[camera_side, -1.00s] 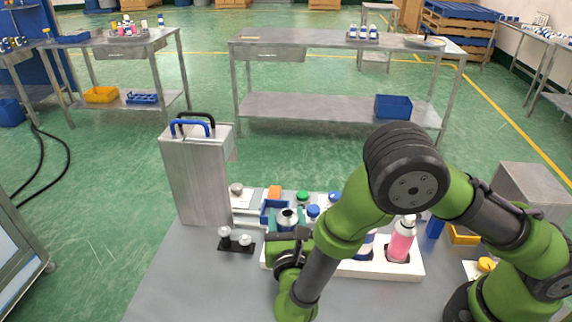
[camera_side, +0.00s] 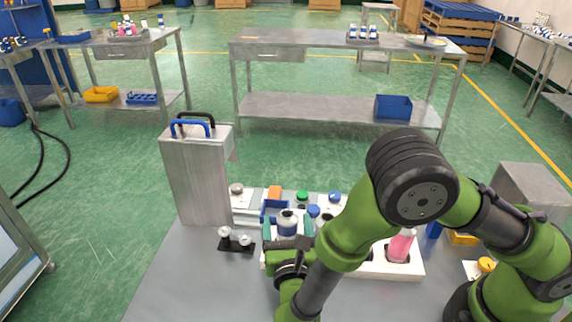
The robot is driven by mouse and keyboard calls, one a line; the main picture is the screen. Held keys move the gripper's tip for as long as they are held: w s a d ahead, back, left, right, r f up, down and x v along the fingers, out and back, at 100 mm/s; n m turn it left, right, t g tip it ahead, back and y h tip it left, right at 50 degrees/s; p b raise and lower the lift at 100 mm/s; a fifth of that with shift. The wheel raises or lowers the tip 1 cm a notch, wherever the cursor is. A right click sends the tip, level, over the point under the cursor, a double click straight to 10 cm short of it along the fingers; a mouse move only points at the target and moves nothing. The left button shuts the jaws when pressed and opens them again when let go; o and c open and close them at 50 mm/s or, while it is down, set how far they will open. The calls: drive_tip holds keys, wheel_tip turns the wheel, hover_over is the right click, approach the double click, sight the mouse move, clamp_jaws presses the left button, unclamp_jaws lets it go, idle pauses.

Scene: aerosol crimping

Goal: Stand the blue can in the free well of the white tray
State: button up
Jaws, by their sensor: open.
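A can with a blue band and a pale top (camera_side: 287,222), which looks like the blue can, stands upright near the left end of the white tray (camera_side: 410,269). My gripper (camera_side: 287,230) is open, with one teal finger on each side of this can. The gripper body hides the can's lower part, so I cannot tell whether its base sits in a well. My arm also hides the middle of the tray.
Behind the tray are a blue bin (camera_side: 275,209), an orange block (camera_side: 274,192), a green cap (camera_side: 302,196) and blue caps (camera_side: 334,197). A tall metal box (camera_side: 197,180) stands at the left, with a small black fixture (camera_side: 236,245) near it. The front-left table is clear.

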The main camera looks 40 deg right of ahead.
sight(294, 233)
drive_tip(key=v, duration=0.9)
drive_tip(key=shift+s+a, duration=0.2)
drive_tip(key=shift+s, duration=0.15)
